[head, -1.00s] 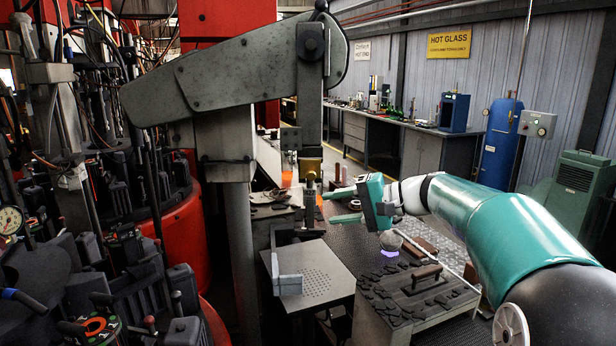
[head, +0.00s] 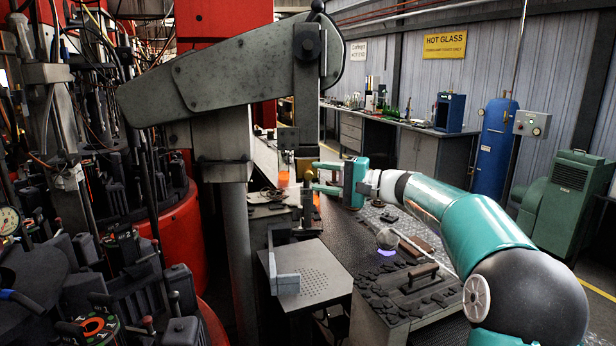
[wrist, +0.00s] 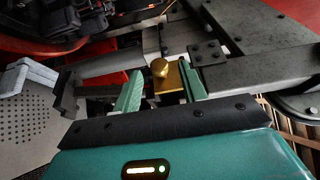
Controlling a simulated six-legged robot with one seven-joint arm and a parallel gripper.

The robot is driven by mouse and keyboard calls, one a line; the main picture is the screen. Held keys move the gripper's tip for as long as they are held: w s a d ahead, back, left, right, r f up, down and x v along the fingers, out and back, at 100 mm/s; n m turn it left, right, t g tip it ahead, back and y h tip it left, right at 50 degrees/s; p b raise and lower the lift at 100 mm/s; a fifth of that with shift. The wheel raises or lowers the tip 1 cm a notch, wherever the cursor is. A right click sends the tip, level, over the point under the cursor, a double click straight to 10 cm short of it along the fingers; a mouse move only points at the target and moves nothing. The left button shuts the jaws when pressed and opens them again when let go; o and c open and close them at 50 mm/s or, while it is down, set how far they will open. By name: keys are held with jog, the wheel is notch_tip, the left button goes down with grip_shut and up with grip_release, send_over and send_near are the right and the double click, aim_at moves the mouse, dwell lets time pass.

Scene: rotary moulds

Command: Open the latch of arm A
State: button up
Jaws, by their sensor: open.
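A grey metal arm (head: 235,75) on a column reaches across the upper middle of the head view. A brass block (head: 309,166) hangs below its right end; in the wrist view the block (wrist: 171,84) carries a round brass knob (wrist: 160,68). I take this for the latch; no letter A is legible. My gripper (head: 314,176) is open at the hanging end. In the wrist view its green fingers (wrist: 160,74) appear on either side of the knob and block, the right finger close to the block. I cannot tell whether they touch.
A perforated plate (head: 312,270) with an upright grey bracket stands below my gripper. A dark box (head: 405,300) with a wooden handle is at the lower right. The moulding machine (head: 110,210) fills the left. A workbench (head: 405,130) runs along the back wall.

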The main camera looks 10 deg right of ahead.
aim_at(308, 176)
jog(key=x, duration=0.4)
grip_shut()
